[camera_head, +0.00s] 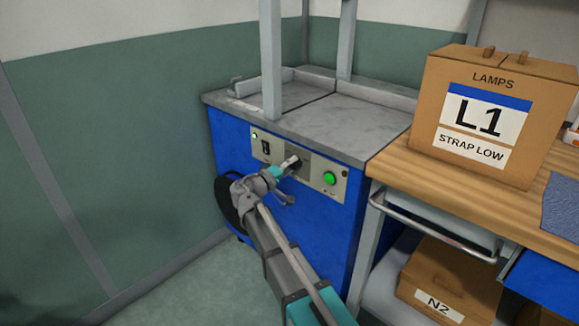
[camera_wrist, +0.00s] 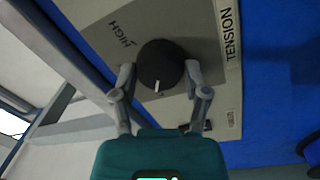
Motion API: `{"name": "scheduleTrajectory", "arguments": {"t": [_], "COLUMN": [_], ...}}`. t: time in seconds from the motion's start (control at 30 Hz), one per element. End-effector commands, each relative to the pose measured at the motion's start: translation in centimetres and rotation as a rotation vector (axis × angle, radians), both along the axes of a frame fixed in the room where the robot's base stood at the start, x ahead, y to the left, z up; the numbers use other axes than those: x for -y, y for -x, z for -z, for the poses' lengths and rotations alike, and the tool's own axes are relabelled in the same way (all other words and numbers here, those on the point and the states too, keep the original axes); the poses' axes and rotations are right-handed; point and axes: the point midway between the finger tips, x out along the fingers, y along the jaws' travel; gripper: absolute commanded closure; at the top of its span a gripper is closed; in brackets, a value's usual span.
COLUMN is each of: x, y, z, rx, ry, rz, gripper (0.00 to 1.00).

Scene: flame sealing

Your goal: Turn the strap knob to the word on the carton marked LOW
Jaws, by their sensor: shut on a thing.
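The strap knob (camera_wrist: 160,62) is round and black with a white mark on its rim, on a grey panel. In the wrist view the mark points down toward my gripper, away from the word HIGH (camera_wrist: 121,34) at upper left. TENSION (camera_wrist: 231,34) is printed along the panel's right edge. My gripper (camera_wrist: 160,74) is shut on the knob, one finger on each side. In the head view my gripper (camera_head: 285,168) is at the panel and covers much of the knob. The carton (camera_head: 488,115) reads LAMPS, L1, STRAP LOW. I see no LOW on the panel.
The blue strapping machine (camera_head: 230,143) has a grey top with upright posts. Its panel also carries a black switch (camera_head: 265,147) and a green button (camera_head: 329,178). A wooden bench (camera_head: 400,158) stands at the right, with a carton marked N2 (camera_head: 450,280) below it.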

Motion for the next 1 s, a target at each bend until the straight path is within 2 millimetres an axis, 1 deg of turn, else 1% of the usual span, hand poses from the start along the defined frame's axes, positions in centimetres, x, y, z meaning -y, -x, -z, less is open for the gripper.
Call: {"name": "scheduleTrajectory", "arguments": {"t": [0.03, 0.2, 0.6, 0.63, 0.8, 1.0], "x": [-0.15, -0.15, -0.12, -0.12, -0.06, 0.0], "y": [-0.27, -0.28, -0.28, -0.28, -0.2, -0.11], "z": [-0.04, -0.05, -0.05, -0.05, -0.03, -0.01], "rx": [-0.009, -0.033, -0.037, -0.037, -0.038, -0.038], "ry": [0.016, 0.046, 0.053, 0.053, 0.051, 0.049], "rz": [-0.005, -0.005, -0.004, -0.004, -0.003, -0.001], "gripper": [0.88, 0.88, 0.88, 0.37, 0.06, 0.06]}}
